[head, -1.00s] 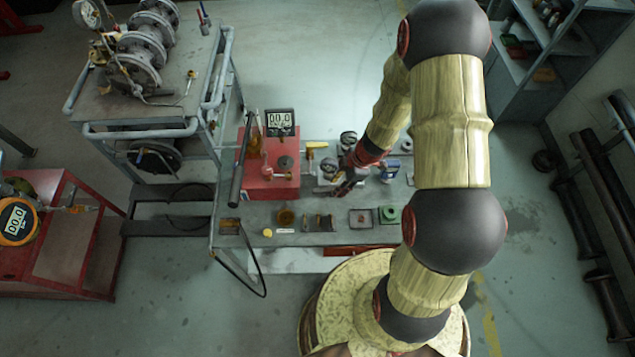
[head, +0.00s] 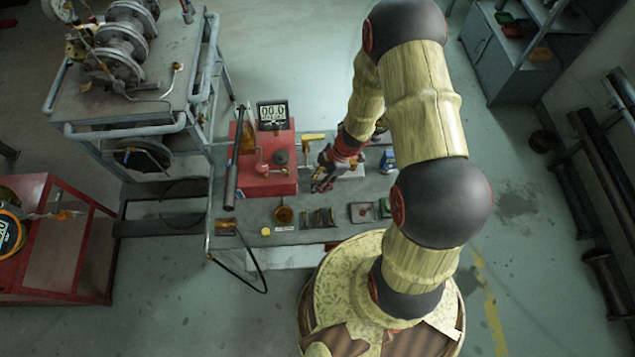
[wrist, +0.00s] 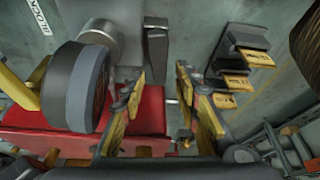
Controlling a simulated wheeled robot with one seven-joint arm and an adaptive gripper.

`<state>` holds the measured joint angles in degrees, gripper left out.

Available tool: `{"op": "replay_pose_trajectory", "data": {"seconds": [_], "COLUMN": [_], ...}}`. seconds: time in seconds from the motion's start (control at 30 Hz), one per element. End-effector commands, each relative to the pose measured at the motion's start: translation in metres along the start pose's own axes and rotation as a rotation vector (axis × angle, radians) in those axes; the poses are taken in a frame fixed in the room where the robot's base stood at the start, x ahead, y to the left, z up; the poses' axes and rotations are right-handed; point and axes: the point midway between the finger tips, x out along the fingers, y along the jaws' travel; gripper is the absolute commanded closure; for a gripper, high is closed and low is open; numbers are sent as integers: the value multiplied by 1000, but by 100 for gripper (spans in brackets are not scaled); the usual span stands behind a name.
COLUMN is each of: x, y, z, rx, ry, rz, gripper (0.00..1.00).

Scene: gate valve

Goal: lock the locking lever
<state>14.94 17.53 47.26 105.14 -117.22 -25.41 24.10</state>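A yellow-handled lever (head: 313,136) lies on the bench just right of the red box in the head view; I cannot tell for sure that it is the locking lever. In the wrist view, a yellow bar (wrist: 20,88) shows at the left edge, partly behind a thick grey disc (wrist: 75,86), below a white label reading "LOCK" (wrist: 40,17). My gripper (head: 322,184) is low over the bench, just right of the red box. In the wrist view my gripper (wrist: 163,108) has its fingers apart, with nothing visible held between them.
Small dark brackets (head: 318,217) stand near the bench's front edge. A grey cart (head: 150,112) with flanged pipework stands at the upper left.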

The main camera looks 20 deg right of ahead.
Motion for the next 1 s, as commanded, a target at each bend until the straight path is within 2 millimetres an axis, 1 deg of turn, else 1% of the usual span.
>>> {"op": "replay_pose_trajectory", "data": {"seconds": [0.1,0.37,0.9,1.0], "x": [5,5,5,5], "y": [1,1,1,1], "z": [0,0,0,0], "rx": [0,0,0,0], "ry": [-1,-1,-1,-1], "rz": [1,1,1,1], "gripper": [68,69,99,100]}}
